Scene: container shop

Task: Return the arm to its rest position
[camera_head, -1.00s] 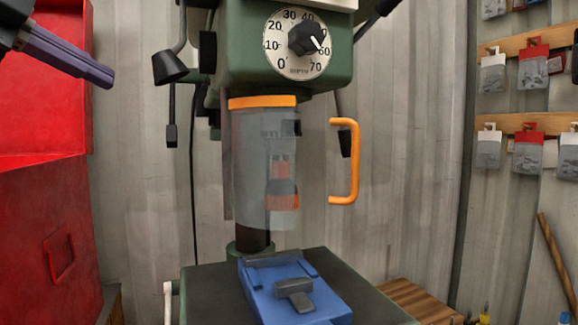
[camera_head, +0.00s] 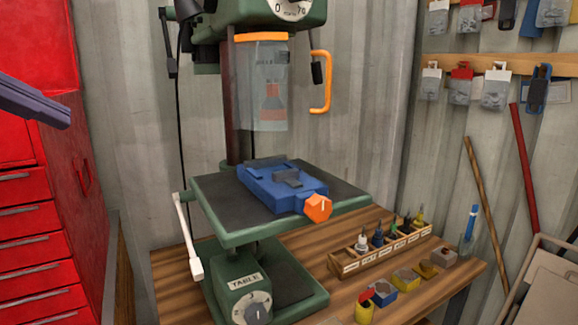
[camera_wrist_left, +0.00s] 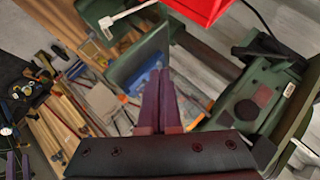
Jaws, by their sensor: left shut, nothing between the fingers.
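My left gripper (camera_head: 38,104) enters the head view at the left edge, in front of the red cabinet. Its purple-grey fingers are together and hold nothing. In the left wrist view the same gripper (camera_wrist_left: 160,88) points away from the camera, its two fingers side by side and closed. The green drill press (camera_head: 225,200) stands in the middle of the head view, well to the right of the gripper and apart from it.
A red drawer cabinet (camera_head: 35,235) stands at the left. A blue vise (camera_head: 270,188) sits on the press table. A wooden bench (camera_head: 300,250) holds a bit rack (camera_head: 385,250) and small coloured containers. A pegboard rail (camera_head: 520,68) with hanging packs is at the upper right.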

